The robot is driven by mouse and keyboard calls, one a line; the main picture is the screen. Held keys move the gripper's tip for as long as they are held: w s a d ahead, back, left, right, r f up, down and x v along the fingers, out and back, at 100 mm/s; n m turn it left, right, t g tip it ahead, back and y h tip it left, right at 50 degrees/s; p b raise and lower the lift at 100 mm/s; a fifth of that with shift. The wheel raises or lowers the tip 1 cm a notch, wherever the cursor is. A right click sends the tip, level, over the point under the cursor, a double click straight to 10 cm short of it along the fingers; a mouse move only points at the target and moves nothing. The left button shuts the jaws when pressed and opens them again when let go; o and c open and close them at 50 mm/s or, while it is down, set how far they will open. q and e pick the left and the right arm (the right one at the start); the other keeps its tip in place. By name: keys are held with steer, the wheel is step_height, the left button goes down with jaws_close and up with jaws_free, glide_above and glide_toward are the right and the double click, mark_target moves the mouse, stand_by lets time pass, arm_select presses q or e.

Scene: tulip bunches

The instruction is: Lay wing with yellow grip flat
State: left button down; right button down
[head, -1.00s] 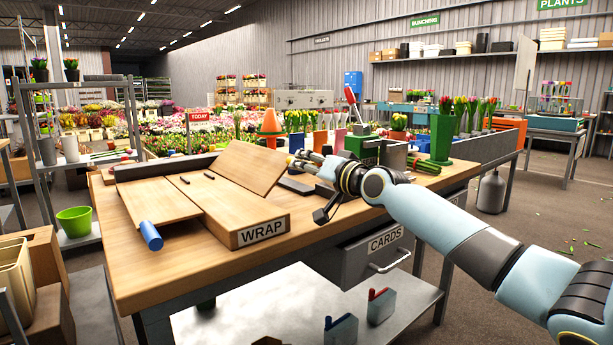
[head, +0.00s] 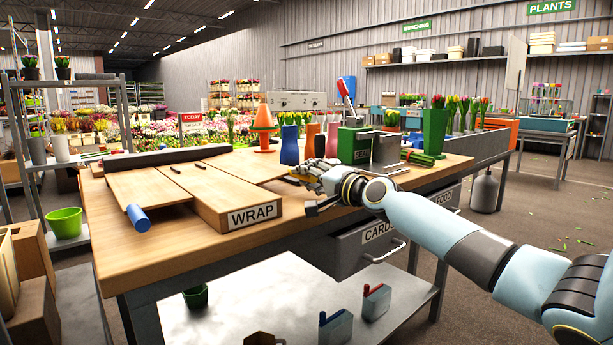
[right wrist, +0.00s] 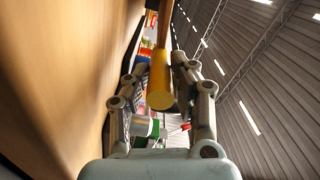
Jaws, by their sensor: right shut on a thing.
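The wing with the yellow grip (head: 247,166) is the wooden panel on the right side of the WRAP board (head: 225,195). It looks level or nearly so; I cannot tell whether it touches the bench. My right gripper (head: 308,171) is at its right end. In the right wrist view, the yellow grip (right wrist: 160,82) sits between the fingers of this gripper (right wrist: 160,95), which is shut on it. The wood of the wing (right wrist: 65,75) fills the left of that view. In the head view the fingers mostly hide the grip. My left gripper is not in view.
The other wing, with a blue grip (head: 138,217), lies flat at the left. A green machine with a red lever (head: 354,145), a blue vase (head: 289,146) and an orange cone (head: 264,130) stand behind my right gripper. The CARDS drawer (head: 370,248) is below it.

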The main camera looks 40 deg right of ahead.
stand_by(0.4)
steer(key=c, duration=1.1)
jaws_free()
step_height(320, 180, up, 10)
steer(key=shift+c, duration=0.4)
